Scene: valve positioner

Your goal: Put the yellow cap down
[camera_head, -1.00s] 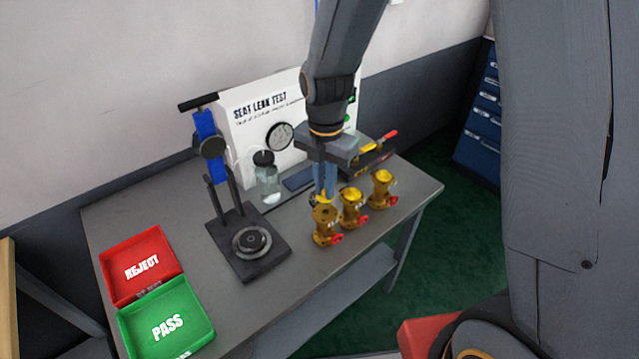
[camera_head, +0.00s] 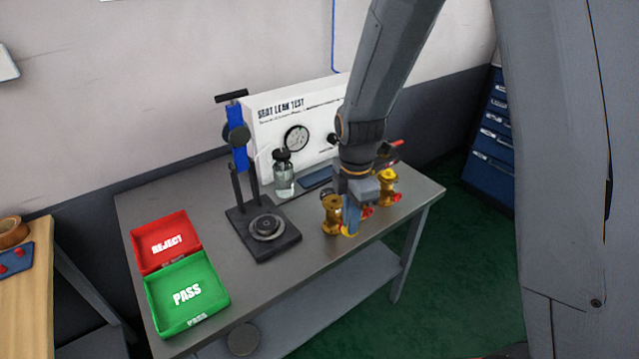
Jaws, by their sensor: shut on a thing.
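The yellow cap (camera_head: 347,232) shows as a small yellow patch at the tips of my gripper (camera_head: 351,222). My gripper points down with its blue fingers shut on the cap, low over the table near its front edge. I cannot tell whether the cap touches the table top. The left brass valve (camera_head: 332,214) stands upright just left of my fingers, its top bare of yellow. The right brass valve (camera_head: 387,188) has a yellow top. The middle valve is mostly hidden behind my gripper; a red part of it shows.
A black clamp stand (camera_head: 262,232) with a blue column stands left of the valves. Behind are a glass jar (camera_head: 284,178) and the white Seat Leak Test panel (camera_head: 270,133). A red reject tray (camera_head: 166,243) and green pass tray (camera_head: 188,294) lie at left. Bare table (camera_head: 300,268) lies in front.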

